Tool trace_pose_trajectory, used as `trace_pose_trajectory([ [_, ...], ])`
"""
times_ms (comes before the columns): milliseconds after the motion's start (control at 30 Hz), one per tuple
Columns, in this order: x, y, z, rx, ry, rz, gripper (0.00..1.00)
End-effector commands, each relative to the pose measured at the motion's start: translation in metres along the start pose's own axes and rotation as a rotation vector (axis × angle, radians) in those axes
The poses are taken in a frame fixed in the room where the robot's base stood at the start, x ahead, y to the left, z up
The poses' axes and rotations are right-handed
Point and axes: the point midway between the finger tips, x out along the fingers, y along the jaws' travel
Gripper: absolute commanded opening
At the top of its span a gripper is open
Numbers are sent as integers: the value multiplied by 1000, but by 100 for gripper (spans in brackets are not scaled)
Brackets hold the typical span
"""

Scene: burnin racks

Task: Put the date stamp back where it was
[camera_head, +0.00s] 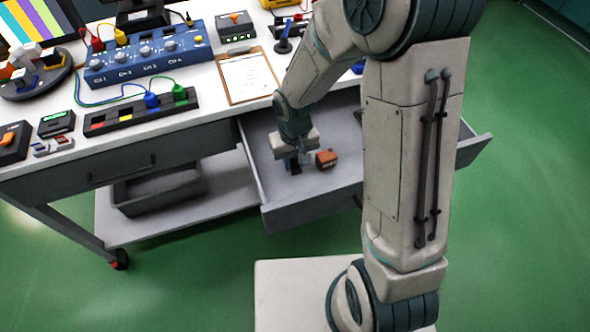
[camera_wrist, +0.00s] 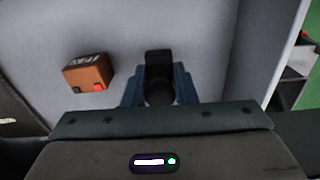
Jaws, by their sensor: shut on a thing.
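My gripper (camera_head: 293,160) is down inside the open grey drawer (camera_head: 335,200) under the workbench. In the wrist view its blue fingers are shut on a small black thing (camera_wrist: 159,63), which looks like the date stamp. The stamp is upright between the fingers, low over or on the drawer floor; I cannot tell whether it touches. Its lower part is partly hidden by the fingers. An orange-brown box (camera_head: 326,159) with dark marks lies on the drawer floor just right of my gripper in the head view; it also shows in the wrist view (camera_wrist: 89,72), left of the fingers.
The white bench top (camera_head: 215,85) above holds a clipboard (camera_head: 248,77), a blue knob panel (camera_head: 150,52), a dark socket strip (camera_head: 138,112) with cables and a small dark upright thing (camera_head: 284,40). A grey bin (camera_head: 160,192) stands on the lower shelf. The drawer walls surround my gripper.

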Motion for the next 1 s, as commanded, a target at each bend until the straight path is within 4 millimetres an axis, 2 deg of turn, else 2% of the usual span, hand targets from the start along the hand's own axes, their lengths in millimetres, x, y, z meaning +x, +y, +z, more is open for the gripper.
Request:
trace_pose_trajectory([
  [300,38,0,1,-1,-4,0,10],
  [700,44,0,0,1,0,0,10],
  [733,42,0,0,1,0,0,33],
  [800,42,0,0,1,0,0,47],
  [1000,42,0,0,1,0,0,47],
])
